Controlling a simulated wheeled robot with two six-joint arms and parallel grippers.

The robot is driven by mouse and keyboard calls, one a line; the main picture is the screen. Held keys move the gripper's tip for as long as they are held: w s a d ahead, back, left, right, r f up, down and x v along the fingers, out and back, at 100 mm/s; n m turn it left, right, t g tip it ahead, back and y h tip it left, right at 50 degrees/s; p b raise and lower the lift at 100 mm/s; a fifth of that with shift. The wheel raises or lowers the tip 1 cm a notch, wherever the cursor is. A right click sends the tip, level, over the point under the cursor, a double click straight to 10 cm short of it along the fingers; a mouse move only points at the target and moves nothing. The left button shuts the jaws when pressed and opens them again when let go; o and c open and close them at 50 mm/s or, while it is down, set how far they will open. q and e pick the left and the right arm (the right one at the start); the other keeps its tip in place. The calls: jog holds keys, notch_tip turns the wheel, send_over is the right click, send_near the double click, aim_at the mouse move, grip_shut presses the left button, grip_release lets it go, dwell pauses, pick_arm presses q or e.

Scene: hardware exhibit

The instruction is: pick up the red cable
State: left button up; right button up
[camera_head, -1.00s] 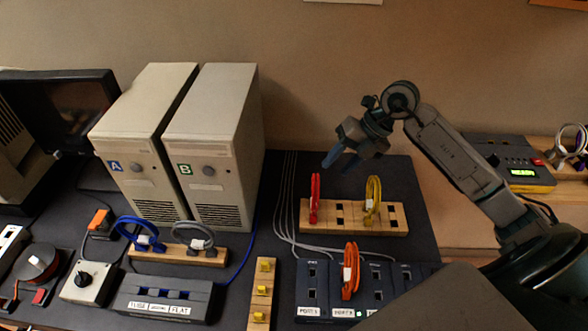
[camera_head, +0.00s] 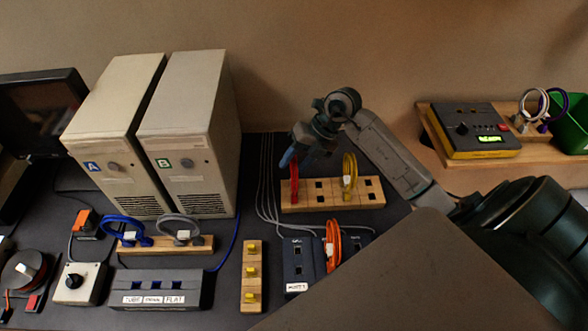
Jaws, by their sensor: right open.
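The red cable (camera_head: 295,184) stands upright at the left end of a wooden block with square holes (camera_head: 330,205), in the head view. My right gripper (camera_head: 291,158) is open, with its blue-tipped fingers pointing down at the top of the red cable. Whether the fingers touch the cable or stand around it cannot be told. A yellow cable (camera_head: 350,171) stands in the same block, to the right. An orange-red cable (camera_head: 333,245) stands in a dark port box in front of the block. My left gripper is not in view.
Two beige computer towers, A (camera_head: 110,140) and B (camera_head: 186,140), stand left. Blue (camera_head: 117,228) and grey (camera_head: 181,226) cables stand in another wooden block. A wooden strip with yellow pieces (camera_head: 249,290) lies front centre. A yellow-black device (camera_head: 468,130) sits on a right shelf.

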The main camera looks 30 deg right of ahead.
jog(key=shift+p+x, duration=0.3)
jog(key=shift+x, duration=1.2)
grip_shut()
